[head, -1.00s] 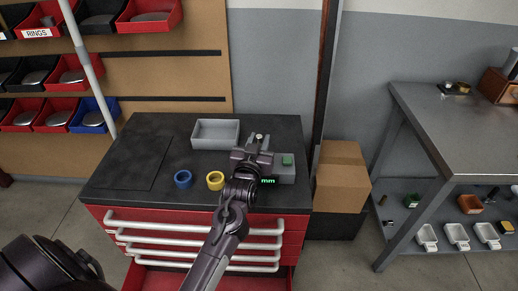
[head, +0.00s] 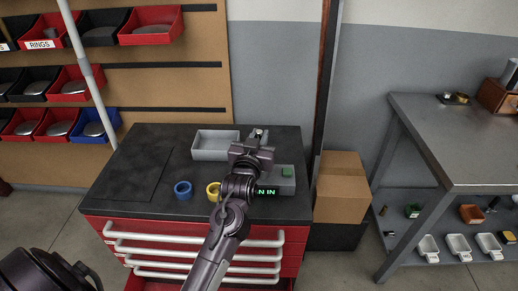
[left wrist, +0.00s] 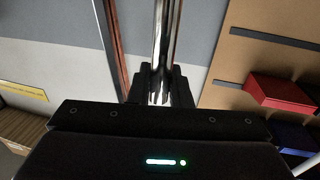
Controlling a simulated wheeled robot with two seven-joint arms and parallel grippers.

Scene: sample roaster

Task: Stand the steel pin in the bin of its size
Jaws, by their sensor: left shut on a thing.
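My left gripper (head: 259,139) is over the back right of the dark cabinet top, near a grey measuring device (head: 284,184). It is shut on the shiny steel pin (left wrist: 163,45), which stands lengthwise between the fingers in the left wrist view. In the head view only a small end of the pin (head: 258,131) shows above the fingers. Red, black and blue bins hang on the board at upper left, among them a red bin (head: 151,38), a black bin (head: 100,38) and a blue bin (head: 95,131). My right gripper is not in view.
A grey tray (head: 197,153), a blue ring (head: 183,189) and a yellow ring (head: 213,190) are on the cabinet top (head: 125,170). A pale pole (head: 88,75) stands before the bins. Cardboard boxes (head: 341,197) and a steel bench (head: 460,140) are at right.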

